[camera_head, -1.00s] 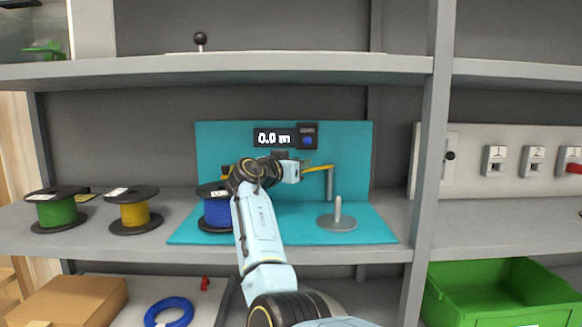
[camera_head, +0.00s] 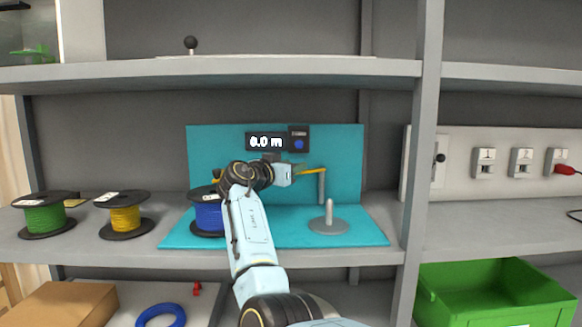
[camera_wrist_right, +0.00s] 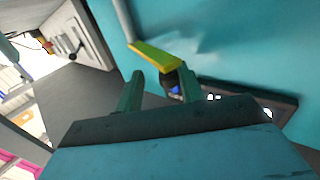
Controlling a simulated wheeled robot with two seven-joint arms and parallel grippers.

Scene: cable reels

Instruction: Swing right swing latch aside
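The right swing latch (camera_head: 313,171) is a yellow bar on a grey post at the right of the teal station, pointing left. My right gripper (camera_head: 292,170) is at the latch's left end. In the right wrist view, its two fingers (camera_wrist_right: 160,82) are apart, and the latch (camera_wrist_right: 155,54) lies just beyond them, its near end in line with the gap. I cannot tell whether they touch. A blue reel (camera_head: 208,215) stands at the station's left, partly hidden by my arm. My left gripper is not in view.
The teal station's base (camera_head: 270,235) carries a grey disc with an upright peg (camera_head: 328,220). A display (camera_head: 263,142) is on its back panel. Green (camera_head: 43,215) and yellow (camera_head: 124,214) reels stand left. A shelf post (camera_head: 415,170) rises to the right; a green bin (camera_head: 490,295) is below.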

